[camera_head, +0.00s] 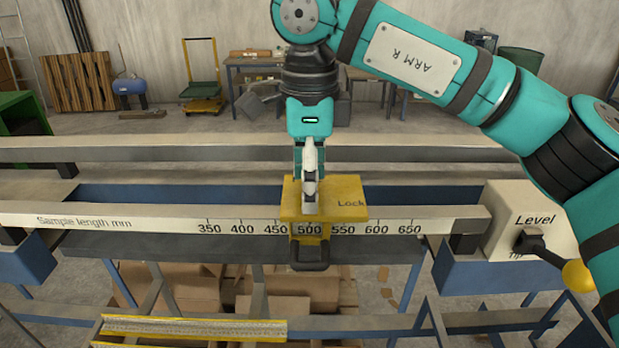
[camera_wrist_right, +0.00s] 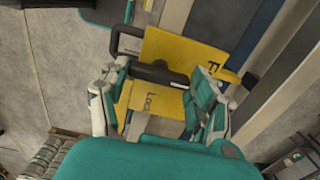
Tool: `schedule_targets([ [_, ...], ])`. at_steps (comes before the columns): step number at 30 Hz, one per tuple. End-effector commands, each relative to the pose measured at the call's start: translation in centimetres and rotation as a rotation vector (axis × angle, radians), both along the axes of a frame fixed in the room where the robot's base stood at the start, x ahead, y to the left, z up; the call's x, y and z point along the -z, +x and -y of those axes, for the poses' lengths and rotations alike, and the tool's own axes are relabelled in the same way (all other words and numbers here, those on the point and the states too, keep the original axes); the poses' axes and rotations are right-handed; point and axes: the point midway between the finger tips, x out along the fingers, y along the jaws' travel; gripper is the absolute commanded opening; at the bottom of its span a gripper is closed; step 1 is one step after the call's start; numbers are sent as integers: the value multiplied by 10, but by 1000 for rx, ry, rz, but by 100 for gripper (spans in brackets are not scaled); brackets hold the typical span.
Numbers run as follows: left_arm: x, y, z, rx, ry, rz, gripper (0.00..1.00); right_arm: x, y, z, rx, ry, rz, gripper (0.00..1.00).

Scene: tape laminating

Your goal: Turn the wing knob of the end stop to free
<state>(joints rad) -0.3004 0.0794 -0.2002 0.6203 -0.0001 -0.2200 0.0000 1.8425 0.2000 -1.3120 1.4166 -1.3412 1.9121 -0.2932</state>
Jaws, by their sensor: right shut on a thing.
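The yellow end stop (camera_head: 343,191) sits on the scale rail at about the 500 mark. My right gripper (camera_head: 310,203) points down onto its top, hiding the wing knob in the head view. In the right wrist view, the dark wing knob (camera_wrist_right: 158,72) lies as a bar across the yellow plate (camera_wrist_right: 175,48), between the fingers of my right gripper (camera_wrist_right: 160,92), which is shut on it. The word "Lock" shows on the plate near the knob. Another label starting with "F" is partly hidden by a finger. My left gripper is out of view.
The scale rail (camera_head: 180,222) runs across the bench, with a dark handle (camera_head: 310,257) hanging below the end stop. A pale box marked "Level" (camera_head: 530,205) with a yellow-balled lever (camera_head: 578,274) stands at the right. Cardboard boxes (camera_head: 180,295) lie underneath.

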Motion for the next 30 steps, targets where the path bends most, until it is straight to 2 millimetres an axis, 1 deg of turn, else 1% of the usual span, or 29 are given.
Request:
schedule_targets([
  [8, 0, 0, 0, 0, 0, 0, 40, -1, 0, 0, -4, 0, 1, 31],
  [9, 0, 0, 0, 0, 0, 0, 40, -1, 0, 0, -4, 0, 1, 66],
  [14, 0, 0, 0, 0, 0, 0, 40, -1, 0, 0, -3, 0, 1, 87],
  [15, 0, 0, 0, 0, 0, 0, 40, -1, 0, 0, -3, 0, 1, 88],
  [23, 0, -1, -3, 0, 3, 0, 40, -1, 0, 0, -2, 0, 1, 88],
  [26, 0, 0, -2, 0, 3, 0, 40, -9, 0, 0, -1, 0, 2, 88],
  [29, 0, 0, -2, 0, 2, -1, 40, -24, 0, -1, 0, 2, 4, 88],
  [30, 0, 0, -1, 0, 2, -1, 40, -33, 0, -1, 0, 1, 5, 88],
])
